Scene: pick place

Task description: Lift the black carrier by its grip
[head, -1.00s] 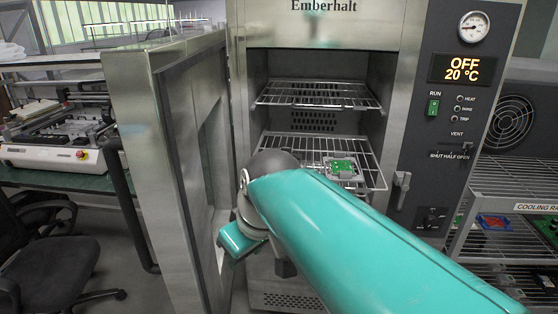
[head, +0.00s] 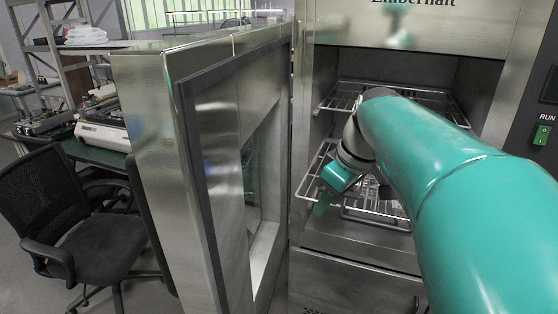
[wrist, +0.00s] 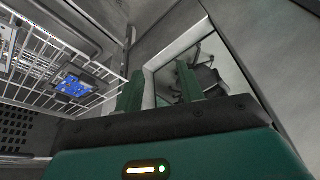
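In the head view my gripper (head: 325,204) is at the front left of the oven's lower wire shelf (head: 375,218), close to the open door, and my arm hides much of that shelf.
The open steel oven door (head: 150,150) stands left of my gripper. Its window (wrist: 185,50) shows in the wrist view behind the fingers. An upper wire shelf (head: 345,95) is above. A black office chair (head: 90,240) and a bench machine (head: 105,115) are farther left.

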